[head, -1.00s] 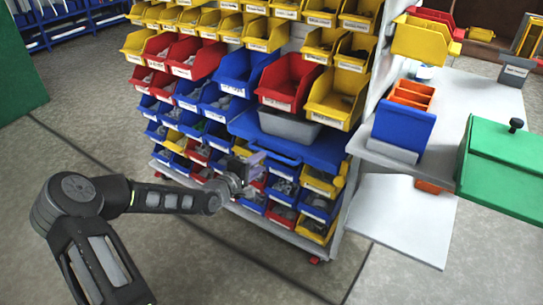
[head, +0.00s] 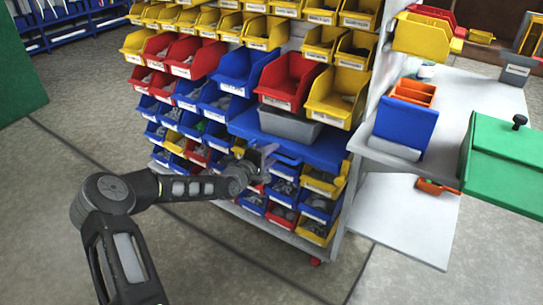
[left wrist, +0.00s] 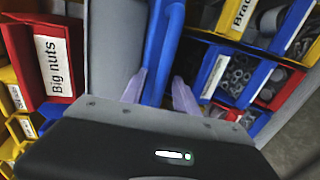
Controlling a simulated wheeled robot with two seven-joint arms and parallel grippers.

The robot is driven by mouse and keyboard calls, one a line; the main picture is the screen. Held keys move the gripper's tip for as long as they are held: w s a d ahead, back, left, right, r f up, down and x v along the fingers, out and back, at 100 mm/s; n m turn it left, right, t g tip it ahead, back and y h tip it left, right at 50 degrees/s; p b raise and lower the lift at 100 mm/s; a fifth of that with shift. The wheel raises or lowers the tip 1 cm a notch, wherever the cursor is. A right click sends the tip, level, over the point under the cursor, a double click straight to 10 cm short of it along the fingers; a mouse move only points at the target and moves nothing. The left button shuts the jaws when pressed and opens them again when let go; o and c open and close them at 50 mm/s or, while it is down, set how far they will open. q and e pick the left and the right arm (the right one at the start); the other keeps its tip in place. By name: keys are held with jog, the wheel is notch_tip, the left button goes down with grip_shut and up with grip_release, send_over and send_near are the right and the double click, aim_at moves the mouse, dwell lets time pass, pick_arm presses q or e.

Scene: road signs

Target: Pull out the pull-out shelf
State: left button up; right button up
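The pull-out shelf (head: 325,152) is a blue board in the bin rack with a grey bin (head: 290,126) on it. Its blue front handle (head: 287,160) is partly hidden behind my left gripper (head: 266,160) in the head view. In the left wrist view, my left gripper (left wrist: 158,92) is open. Its two pale fingers stand on either side of a blue bar (left wrist: 160,45), which looks like the handle, with gaps visible beside it. Whether the fingers reach fully around it is unclear. My right gripper is not in view.
Small bins of red, blue and yellow fill the rack above and below the shelf. A "Big nuts" red bin (left wrist: 52,55) is close on the left in the wrist view. A white side table (head: 410,225) stands at right. The floor (head: 235,270) in front is clear.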

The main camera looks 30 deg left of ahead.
pick_arm(q)
jog(key=shift+c, duration=0.4)
grip_shut()
dwell(0.9)
